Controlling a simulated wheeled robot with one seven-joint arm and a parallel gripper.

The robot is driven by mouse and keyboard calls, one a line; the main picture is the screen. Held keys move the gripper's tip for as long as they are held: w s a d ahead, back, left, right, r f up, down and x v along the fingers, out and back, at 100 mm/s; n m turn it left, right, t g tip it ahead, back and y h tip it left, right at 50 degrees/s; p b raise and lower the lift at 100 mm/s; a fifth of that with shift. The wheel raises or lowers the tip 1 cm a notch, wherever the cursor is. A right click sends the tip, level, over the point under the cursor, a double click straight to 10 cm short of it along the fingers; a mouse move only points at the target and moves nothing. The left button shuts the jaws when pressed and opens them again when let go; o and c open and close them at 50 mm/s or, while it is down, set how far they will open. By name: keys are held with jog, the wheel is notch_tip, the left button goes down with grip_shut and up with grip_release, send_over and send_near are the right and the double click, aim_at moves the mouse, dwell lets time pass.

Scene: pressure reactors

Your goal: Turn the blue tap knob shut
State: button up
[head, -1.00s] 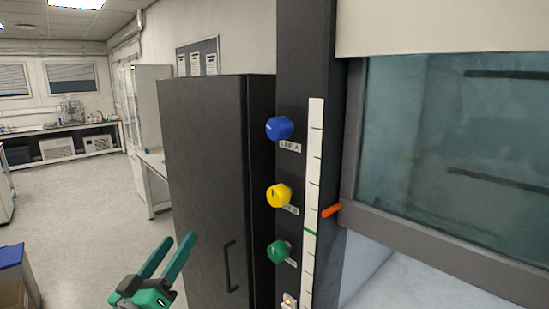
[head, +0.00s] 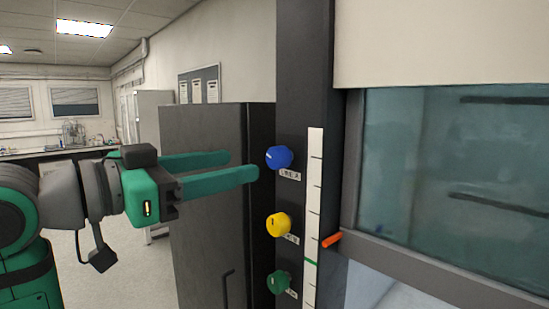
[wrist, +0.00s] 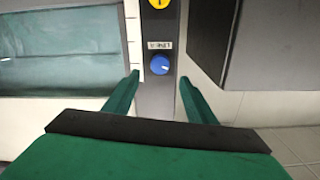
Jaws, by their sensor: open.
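The blue tap knob (head: 279,157) sits at the top of a column of three knobs on the dark post, above a small label. My gripper (head: 245,165) is open, with its two green fingers pointing right toward the blue knob. The fingertips end a little left of the knob in the head view and do not appear to touch it. In the wrist view the blue knob (wrist: 160,64) lies ahead, between the open fingers (wrist: 158,78), with a pale mark on its face.
A yellow knob (head: 278,224) and a green knob (head: 279,282) are below on the same post. A ruled white strip (head: 314,200) and an orange handle (head: 332,240) are to the right, beside the glass sash (head: 440,160). A dark cabinet (head: 205,225) stands left of the post.

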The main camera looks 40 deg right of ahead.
aim_at(272, 158)
jog(key=d, duration=1)
jog(key=shift+w+d, duration=0.2)
jog(key=shift+w, duration=0.2)
jog(key=shift+c, duration=0.2)
jog(key=c, duration=1)
